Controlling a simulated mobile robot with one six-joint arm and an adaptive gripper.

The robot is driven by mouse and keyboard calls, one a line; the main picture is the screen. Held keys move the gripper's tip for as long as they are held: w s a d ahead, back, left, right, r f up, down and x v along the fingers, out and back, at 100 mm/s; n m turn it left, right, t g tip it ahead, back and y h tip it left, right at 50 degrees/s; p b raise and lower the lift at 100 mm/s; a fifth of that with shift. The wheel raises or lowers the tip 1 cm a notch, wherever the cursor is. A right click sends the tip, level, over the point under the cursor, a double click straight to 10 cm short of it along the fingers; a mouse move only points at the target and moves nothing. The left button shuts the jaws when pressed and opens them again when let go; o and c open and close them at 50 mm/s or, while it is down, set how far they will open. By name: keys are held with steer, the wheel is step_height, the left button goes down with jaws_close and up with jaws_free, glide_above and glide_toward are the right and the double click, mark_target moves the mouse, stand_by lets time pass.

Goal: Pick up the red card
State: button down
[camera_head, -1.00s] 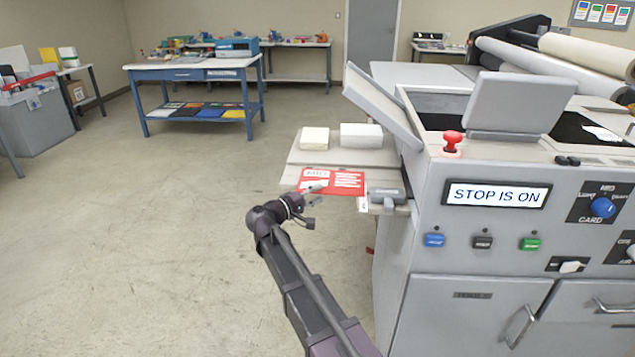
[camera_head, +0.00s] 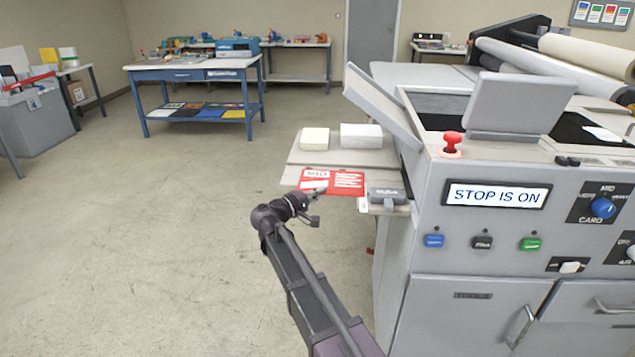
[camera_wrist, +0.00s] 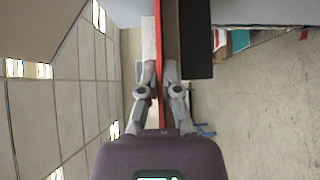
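The red card (camera_head: 348,180) with white print lies flat on the side shelf (camera_head: 345,157) of the grey machine, near its front edge. My gripper (camera_head: 318,191) is at the card's front left corner and covers part of it. In the wrist view my gripper (camera_wrist: 160,68) has its two fingers apart, one on each side of the card (camera_wrist: 158,45), which is seen edge-on as a thin red strip. Whether either finger touches the card cannot be told.
A white block (camera_head: 361,136) and a cream block (camera_head: 315,139) stand behind the card on the shelf. A grey box-like fitting (camera_head: 385,195) is right of the card. The machine (camera_head: 480,255) fills the right side; its display reads STOP IS ON.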

mark_target(320, 184)
steer(key=shift+r, duration=0.15)
stand_by(0.3)
step_height(320, 184, up, 3)
steer(key=p, duration=0.3)
steer(key=s+a+r+p, duration=0.1)
steer(key=s+p, duration=0.1)
steer(key=s, duration=1.4)
steer(key=shift+r, duration=0.35)
